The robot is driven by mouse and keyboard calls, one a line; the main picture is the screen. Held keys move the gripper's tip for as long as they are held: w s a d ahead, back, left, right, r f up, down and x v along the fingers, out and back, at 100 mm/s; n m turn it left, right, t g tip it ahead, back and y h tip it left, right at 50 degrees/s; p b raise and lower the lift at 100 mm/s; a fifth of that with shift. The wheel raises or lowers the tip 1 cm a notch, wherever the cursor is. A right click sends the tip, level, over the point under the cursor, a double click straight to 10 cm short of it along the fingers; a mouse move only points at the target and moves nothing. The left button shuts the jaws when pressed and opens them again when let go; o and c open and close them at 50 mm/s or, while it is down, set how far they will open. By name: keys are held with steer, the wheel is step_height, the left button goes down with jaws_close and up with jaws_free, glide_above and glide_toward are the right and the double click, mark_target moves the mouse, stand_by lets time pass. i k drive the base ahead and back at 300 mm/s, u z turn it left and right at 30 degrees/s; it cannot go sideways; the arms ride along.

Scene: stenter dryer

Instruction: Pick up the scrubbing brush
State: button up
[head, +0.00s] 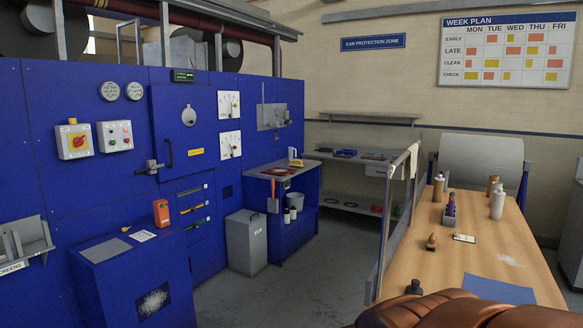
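I cannot pick out the scrubbing brush for certain at this size. A small brown object with a dark base (431,242) stands on the wooden table, left of a small white-faced item (464,238); I cannot tell if it is a brush. Small items, one of them white and upright (293,156), sit on the blue bench (268,172) by the machine and are also too small to name surely. My gripper is not in view.
The wooden table (405,268) also holds bottles (497,202), a small caddy (449,217) and a blue sheet (499,289). A metal rail (388,225) runs along its left side. A grey bin (246,242) stands by the blue machine (60,150). The floor (300,272) between is clear.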

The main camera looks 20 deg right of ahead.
mark_target(300, 166)
steer(key=u, duration=0.05)
steer(key=i, duration=3.5)
steer(key=z, duration=1.45)
steer(key=i, duration=4.2)
steer(key=u, duration=0.75)
